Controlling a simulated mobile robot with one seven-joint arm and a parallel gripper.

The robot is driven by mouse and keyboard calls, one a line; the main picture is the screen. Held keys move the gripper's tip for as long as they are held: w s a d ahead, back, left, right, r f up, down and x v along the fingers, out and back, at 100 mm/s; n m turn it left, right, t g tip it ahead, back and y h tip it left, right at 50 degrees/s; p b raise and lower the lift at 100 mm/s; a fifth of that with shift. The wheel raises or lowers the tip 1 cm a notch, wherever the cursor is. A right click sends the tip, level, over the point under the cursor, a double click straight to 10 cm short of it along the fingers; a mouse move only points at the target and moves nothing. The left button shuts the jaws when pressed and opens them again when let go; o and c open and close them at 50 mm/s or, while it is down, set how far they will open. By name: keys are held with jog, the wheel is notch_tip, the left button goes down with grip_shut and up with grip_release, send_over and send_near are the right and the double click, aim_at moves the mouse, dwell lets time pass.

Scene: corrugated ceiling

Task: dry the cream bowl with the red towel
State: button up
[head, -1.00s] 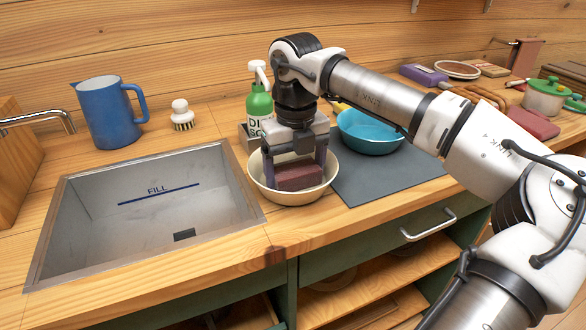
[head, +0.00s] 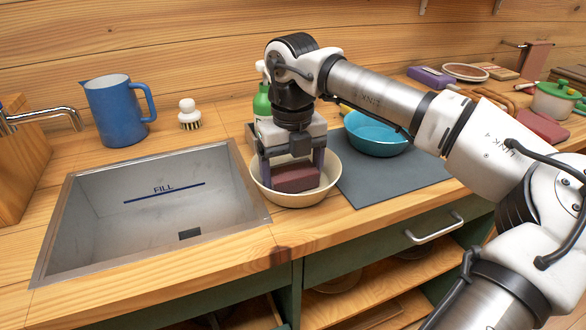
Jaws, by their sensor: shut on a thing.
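The cream bowl (head: 332,183) stands upright on the wooden counter, between the sink and the grey mat. My gripper (head: 292,172) points down into the bowl, one finger on either side of the folded, dull red towel (head: 297,182), and is shut on it. The towel is inside the bowl, low and near its front wall. Whether it touches the bowl's inner surface cannot be told. The gripper and towel hide much of the bowl's inside.
The sink (head: 85,215) lies to the left, with a blue jug (head: 112,112) and brush (head: 189,115) behind it. A green soap bottle (head: 262,104) is partly hidden behind my arm. A teal bowl (head: 376,138) sits on the grey mat (head: 390,185).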

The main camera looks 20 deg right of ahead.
notch_tip(320, 180, up, 8)
jog(key=p, duration=0.5)
jog(key=shift+p, duration=0.4)
jog(key=shift+f, duration=0.1)
